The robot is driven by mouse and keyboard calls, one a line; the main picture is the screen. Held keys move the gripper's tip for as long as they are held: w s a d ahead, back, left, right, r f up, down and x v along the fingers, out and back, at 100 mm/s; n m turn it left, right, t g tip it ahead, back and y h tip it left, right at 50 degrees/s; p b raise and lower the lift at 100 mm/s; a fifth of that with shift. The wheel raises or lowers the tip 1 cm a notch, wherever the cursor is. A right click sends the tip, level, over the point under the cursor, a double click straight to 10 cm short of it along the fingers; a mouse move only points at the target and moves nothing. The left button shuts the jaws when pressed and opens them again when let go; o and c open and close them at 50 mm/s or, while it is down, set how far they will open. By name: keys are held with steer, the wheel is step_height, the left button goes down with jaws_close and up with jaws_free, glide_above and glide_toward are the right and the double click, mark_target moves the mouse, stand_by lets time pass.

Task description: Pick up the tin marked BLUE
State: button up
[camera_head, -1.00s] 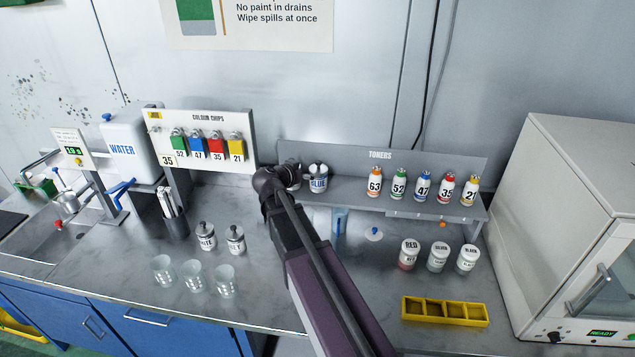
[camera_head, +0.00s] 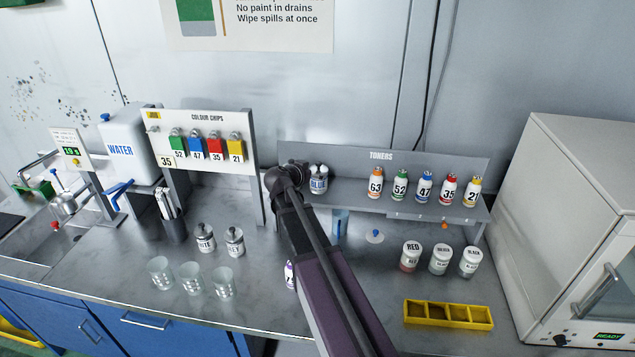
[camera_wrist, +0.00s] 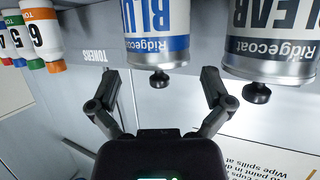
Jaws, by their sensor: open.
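The tin marked BLUE (camera_head: 318,184) stands at the left part of the toner shelf. It has a white body, a blue band and a dark lid knob. In the wrist view, which is upside down, the BLUE tin (camera_wrist: 157,30) is close ahead, its knob between the fingers in the picture. My gripper (camera_wrist: 160,82) is open and empty, with the fingers spread on either side of the knob. I cannot tell the exact gap. A tin marked CLEAR (camera_wrist: 272,42) stands close beside it. My arm hides the CLEAR tin in the head view.
Several numbered toner bottles (camera_head: 399,188) stand along the shelf (camera_head: 345,195) to the right. The colour chip board (camera_head: 208,125) stands to the left. Other tins (camera_head: 234,241) and glasses (camera_head: 194,278) are on the counter, and a yellow tray (camera_head: 447,315) lies at front right.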

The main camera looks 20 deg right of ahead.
mark_target(318, 162)
steer(key=shift+b+x, duration=0.65)
steer(key=shift+x, duration=1.15)
steer(key=shift+f, duration=0.15)
steer(key=shift+s, duration=0.1)
steer(key=c, duration=1)
steer(key=shift+c, duration=0.2)
step_height(318, 162, up, 4)
steer(key=p, duration=0.4)
steer(key=shift+a, duration=0.1)
steer(key=s+a, duration=0.3)
steer(key=a, duration=0.4)
steer(key=s+a+r+p, duration=0.1)
steer(key=s+a, duration=0.3)
steer(key=a, duration=0.3)
steer(key=shift+a, duration=0.15)
